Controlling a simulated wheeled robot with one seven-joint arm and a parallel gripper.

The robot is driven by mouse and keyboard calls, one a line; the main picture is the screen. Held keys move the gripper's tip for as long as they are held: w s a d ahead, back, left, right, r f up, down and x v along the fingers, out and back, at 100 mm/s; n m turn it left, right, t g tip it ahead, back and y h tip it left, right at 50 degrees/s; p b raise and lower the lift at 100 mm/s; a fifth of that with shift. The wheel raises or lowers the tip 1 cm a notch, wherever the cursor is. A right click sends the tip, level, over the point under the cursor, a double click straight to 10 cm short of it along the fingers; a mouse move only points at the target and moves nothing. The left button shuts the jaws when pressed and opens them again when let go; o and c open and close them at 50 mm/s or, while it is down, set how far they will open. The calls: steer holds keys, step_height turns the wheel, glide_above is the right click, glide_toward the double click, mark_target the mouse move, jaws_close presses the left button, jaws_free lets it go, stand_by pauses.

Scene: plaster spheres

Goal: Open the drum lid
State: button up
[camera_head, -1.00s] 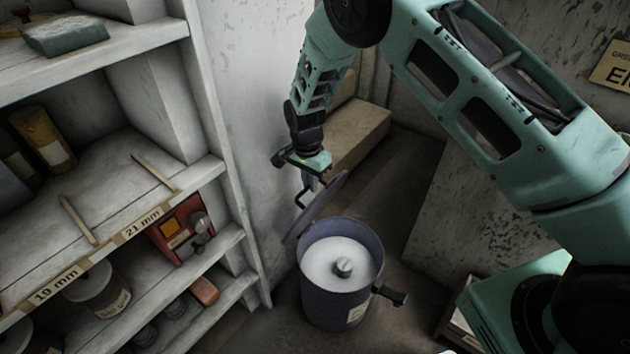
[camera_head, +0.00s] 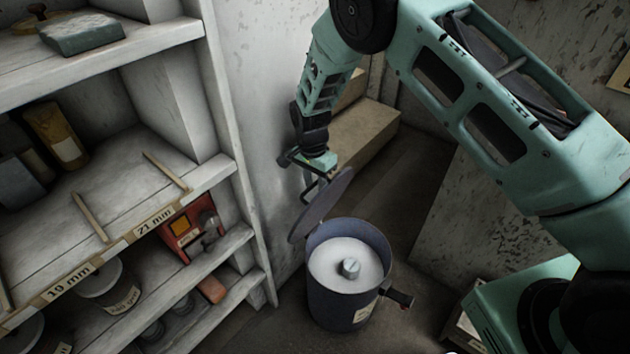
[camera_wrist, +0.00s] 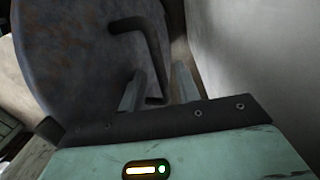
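The dark blue-grey drum (camera_head: 338,308) stands upright on the floor in the head view. Its lid (camera_head: 328,206) is raised and tilted steeply at the drum's back left rim, so the drum's mouth is uncovered. White material and a pale round knob-like piece (camera_head: 349,268) show inside. My gripper (camera_head: 309,184) is beside the lid's outer face, at its dark bent handle. In the wrist view, the lid (camera_wrist: 75,50) fills the left side. The handle (camera_wrist: 152,55) runs down between my two fingers (camera_wrist: 158,88), which are apart with gaps beside the bar.
A white shelf unit (camera_head: 228,180) with tins and a red box (camera_head: 188,228) stands at the left. A pale wall is close behind my gripper. A long box (camera_head: 365,138) lies behind the drum. A dark handle (camera_head: 400,298) sticks out from the drum's right side.

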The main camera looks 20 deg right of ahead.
steer(key=shift+r, duration=0.1)
step_height(320, 180, up, 17)
steer(key=w+p, duration=0.1)
steer(key=p, duration=0.1)
steer(key=shift+a+p, duration=0.3)
steer(key=shift+r, duration=0.1)
